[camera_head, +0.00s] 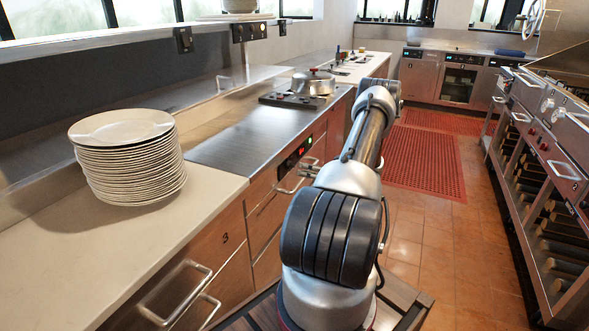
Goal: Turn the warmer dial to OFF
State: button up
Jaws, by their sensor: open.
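No dial in view can be surely told as the warmer dial. A dark control panel (295,153) with small red and green lights is set in the front of the left counter, and its details are too small to read. Pale round dials (547,106) are on the steel range front at the right, with their settings unreadable. My arm rises from the bottom centre and reaches away along the aisle, to the right of the left counter. My gripper cannot be made out; the far end of my arm hides what is beyond it.
A tall stack of white plates (128,160) stands on the left counter. A lidded pot (313,82) sits on a burner farther back. Drawer handles (176,292) jut from the left counter. The tiled aisle with red mats (425,160) is clear. The range (540,165) bounds the right.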

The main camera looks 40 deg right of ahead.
aim_at(291, 166)
jog(key=shift+x, duration=2.6)
jog(key=c, duration=1)
